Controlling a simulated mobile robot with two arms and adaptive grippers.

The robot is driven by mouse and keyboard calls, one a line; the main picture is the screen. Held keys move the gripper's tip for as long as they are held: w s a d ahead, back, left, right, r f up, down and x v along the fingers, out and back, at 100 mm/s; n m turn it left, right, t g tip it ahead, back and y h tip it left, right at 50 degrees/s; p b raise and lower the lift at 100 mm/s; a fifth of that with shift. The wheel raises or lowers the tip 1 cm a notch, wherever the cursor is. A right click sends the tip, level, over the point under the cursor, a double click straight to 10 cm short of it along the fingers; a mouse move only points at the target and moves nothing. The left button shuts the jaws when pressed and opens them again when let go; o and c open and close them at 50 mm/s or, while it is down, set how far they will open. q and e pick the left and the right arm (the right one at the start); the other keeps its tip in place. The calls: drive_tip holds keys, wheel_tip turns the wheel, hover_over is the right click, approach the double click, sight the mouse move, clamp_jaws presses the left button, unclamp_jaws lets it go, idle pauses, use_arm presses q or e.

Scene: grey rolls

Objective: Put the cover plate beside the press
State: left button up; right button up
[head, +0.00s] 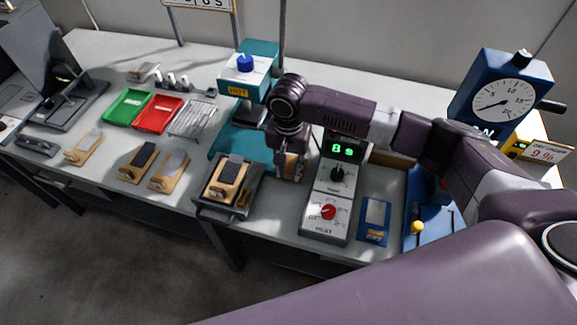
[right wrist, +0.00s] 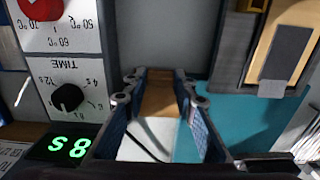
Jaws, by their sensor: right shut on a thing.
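The teal press (head: 262,50) with a blue knob and a HOT label stands at the back middle, its base (head: 228,145) on the table. My right gripper (head: 289,172) points down just right of that base. It is shut on a tan, wood-coloured piece, seemingly the cover plate, which shows between the blue fingers in the right wrist view (right wrist: 160,100). The fingers and arm hide much of this piece. I cannot tell whether it touches the table. The teal base also shows in the right wrist view (right wrist: 240,118). My left gripper is not in view.
A control box (head: 325,225) with a green "8 s" display stands close right of my right gripper. A dark tray (head: 205,208) holding a padded wooden board is at its left. A blue dial gauge (head: 462,100) stands at the right. Green (head: 128,105) and red (head: 158,114) trays lie left.

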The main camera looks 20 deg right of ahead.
sight(288, 172)
drive_tip(key=o, duration=1)
drive_tip(key=shift+o, duration=0.2)
drive_tip(key=shift+r, duration=0.1)
drive_tip(key=shift+r+b, duration=0.25)
drive_tip(key=shift+b, duration=0.15)
wheel_tip(288, 172, up, 13)
drive_tip(key=b, duration=0.1)
drive_tip(key=shift+f+b, duration=0.2)
drive_tip(key=shift+b, duration=0.1)
